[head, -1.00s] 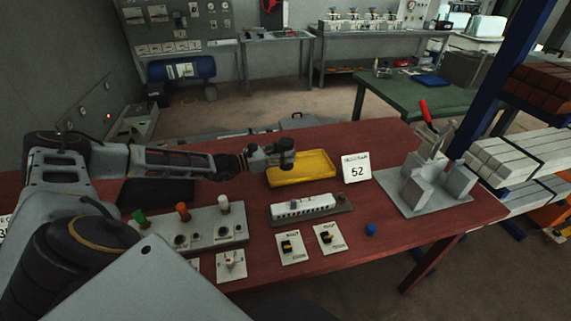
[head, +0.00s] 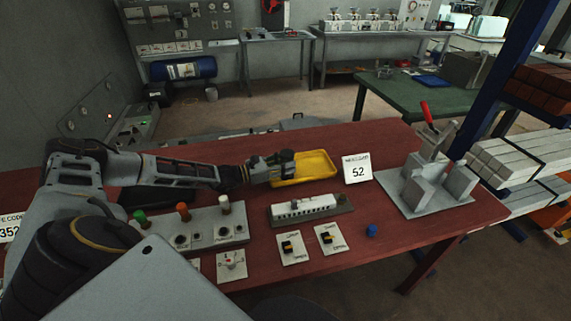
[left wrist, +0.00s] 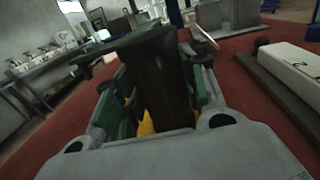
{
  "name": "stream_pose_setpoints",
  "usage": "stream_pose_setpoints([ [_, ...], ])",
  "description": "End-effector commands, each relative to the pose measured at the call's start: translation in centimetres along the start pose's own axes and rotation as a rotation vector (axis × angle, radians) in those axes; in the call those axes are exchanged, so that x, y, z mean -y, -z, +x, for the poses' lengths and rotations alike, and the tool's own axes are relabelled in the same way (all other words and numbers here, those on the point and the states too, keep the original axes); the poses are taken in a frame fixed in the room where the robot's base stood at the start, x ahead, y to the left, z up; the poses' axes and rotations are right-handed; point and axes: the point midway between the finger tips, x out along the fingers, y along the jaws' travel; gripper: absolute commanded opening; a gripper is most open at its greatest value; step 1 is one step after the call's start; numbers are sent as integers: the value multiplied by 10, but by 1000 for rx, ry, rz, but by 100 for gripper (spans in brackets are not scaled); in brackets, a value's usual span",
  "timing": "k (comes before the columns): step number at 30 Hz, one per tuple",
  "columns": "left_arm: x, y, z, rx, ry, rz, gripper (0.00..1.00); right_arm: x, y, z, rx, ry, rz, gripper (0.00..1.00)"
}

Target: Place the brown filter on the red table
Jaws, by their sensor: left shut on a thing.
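The brown filter (left wrist: 158,85) is a dark cylinder. It stands between the fingers of my left gripper (left wrist: 150,95) in the left wrist view. In the head view my left gripper (head: 280,162) is shut on the filter, which shows as a small dark shape (head: 287,155) at the fingertips. They overlap the left part of the yellow tray; whether the filter touches anything below cannot be told. The red table (head: 420,241) spans the middle of the head view. My right gripper is not in view.
A grey fixture with a red handle (head: 425,188) stands at the right. A white terminal block (head: 304,206), switch panels (head: 330,237) and a blue knob (head: 371,230) lie nearer. The table's front right is bare.

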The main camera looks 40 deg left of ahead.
Motion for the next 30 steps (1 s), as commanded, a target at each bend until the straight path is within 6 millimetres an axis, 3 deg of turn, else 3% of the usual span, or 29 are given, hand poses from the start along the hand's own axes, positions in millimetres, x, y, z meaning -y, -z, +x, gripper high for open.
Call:
stream_pose_setpoints([
  [12, 0, 3, 0, 0, 0, 0, 15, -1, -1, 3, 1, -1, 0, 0],
  [13, 0, 3, 0, 0, 0, 0, 42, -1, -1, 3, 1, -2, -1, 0],
  [18, 0, 3, 0, 0, 0, 0, 62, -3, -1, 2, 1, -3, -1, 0],
  [30, 0, 1, 0, 0, 0, 1, 62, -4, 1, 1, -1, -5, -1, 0],
])
